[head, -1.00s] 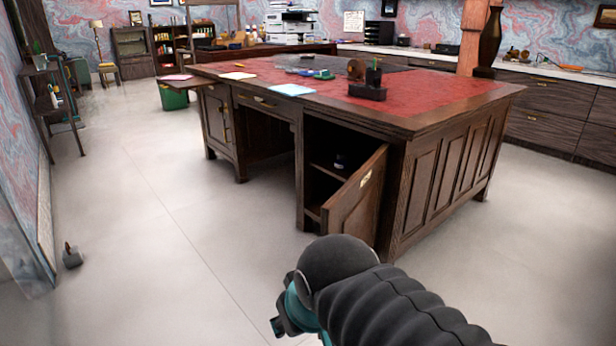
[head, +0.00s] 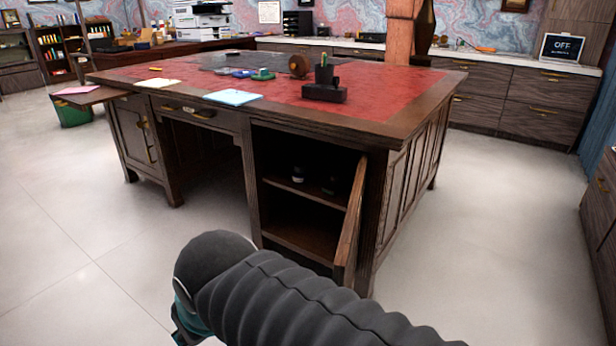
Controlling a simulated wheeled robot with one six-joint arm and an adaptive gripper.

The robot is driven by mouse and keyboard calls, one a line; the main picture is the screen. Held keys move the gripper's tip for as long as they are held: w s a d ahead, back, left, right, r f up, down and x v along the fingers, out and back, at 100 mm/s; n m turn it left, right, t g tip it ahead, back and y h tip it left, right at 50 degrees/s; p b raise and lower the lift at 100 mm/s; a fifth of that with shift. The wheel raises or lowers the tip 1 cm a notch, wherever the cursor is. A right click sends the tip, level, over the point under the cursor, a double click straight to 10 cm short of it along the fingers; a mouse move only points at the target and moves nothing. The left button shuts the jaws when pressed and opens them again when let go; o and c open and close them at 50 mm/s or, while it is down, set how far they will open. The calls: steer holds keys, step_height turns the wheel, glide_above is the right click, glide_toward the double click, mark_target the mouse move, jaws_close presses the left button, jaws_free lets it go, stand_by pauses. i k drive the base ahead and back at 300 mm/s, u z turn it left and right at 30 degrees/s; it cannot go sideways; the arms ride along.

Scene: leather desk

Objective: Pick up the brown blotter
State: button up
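A small brown rounded thing (head: 299,66), which looks like the brown blotter, stands on the red leather top of the desk (head: 115,77), toward the far middle. It is just behind and left of a black desk stand (head: 324,92). My arm reaches across the bottom of the head view, well in front of the desk and far from the blotter. The fingers of my gripper are not visible, so what it holds cannot be seen.
The desk's right cupboard door (head: 350,225) hangs open toward me, with small dark items on the shelf inside. Blue paper (head: 232,97), a green item (head: 263,75) and a dark mat lie on the desktop. Pale floor is clear at left and right.

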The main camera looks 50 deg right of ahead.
mark_target(333, 187)
steer(key=i, duration=3.25)
steer(key=z, duration=3.35)
steer(key=i, duration=0.5)
steer(key=z, duration=0.05)
